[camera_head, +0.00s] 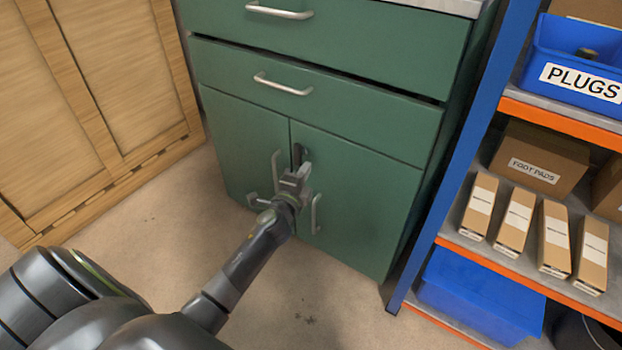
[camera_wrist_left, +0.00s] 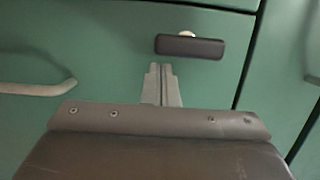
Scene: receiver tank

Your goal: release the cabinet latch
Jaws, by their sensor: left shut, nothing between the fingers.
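The green cabinet (camera_head: 350,165) has two drawers above two doors. The latch, a short dark bar (camera_wrist_left: 190,46) with a pale round spot at one long edge, sits on the door face near a seam. In the head view the latch (camera_head: 297,153) shows partly, upright near the top of the seam between the doors, just beyond my gripper. My left gripper (camera_head: 299,176) is in front of the doors, shut and empty. In the left wrist view its fingertips (camera_wrist_left: 161,82) point at the latch's lower edge; I cannot tell whether they touch. My right gripper is not in view.
A door handle (camera_head: 316,214) stands out beside my gripper, and drawer handles (camera_head: 282,84) are above. A blue-framed shelf (camera_head: 462,140) with boxes and bins stands at the right. Wooden panelling (camera_head: 100,90) is at the left.

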